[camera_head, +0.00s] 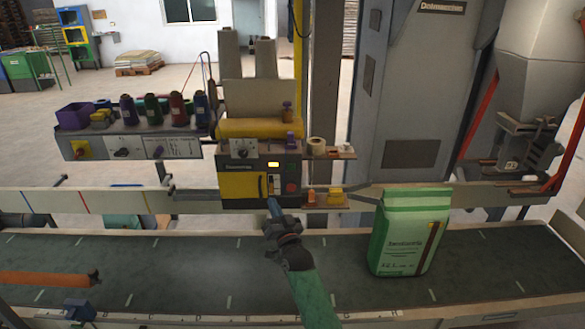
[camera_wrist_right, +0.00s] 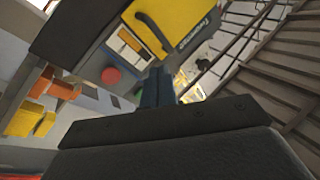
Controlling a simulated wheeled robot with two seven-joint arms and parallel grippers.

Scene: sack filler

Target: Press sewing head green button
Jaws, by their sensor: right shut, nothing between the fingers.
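The sewing head (camera_head: 235,160) is a dark control box with a yellow panel, above the conveyor. Its front has a lit yellow lamp (camera_head: 273,164) and a red button (camera_head: 291,187). The red button also shows in the right wrist view (camera_wrist_right: 110,75). I cannot make out the green button; the spot around my fingertips is partly covered. My right gripper (camera_head: 271,203) is shut and empty, its blue fingers at the lower front of the box; contact cannot be told. The fingers (camera_wrist_right: 155,88) also show in the wrist view, beside the red button. An orange arm-like piece at far left may be mine.
A green and white sack (camera_head: 405,240) stands on the dark conveyor belt (camera_head: 190,265), right of my arm. A small shelf (camera_head: 328,201) with orange and yellow items juts out right of the box. Thread spools (camera_head: 152,108) stand to the left. The belt's middle-left is clear.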

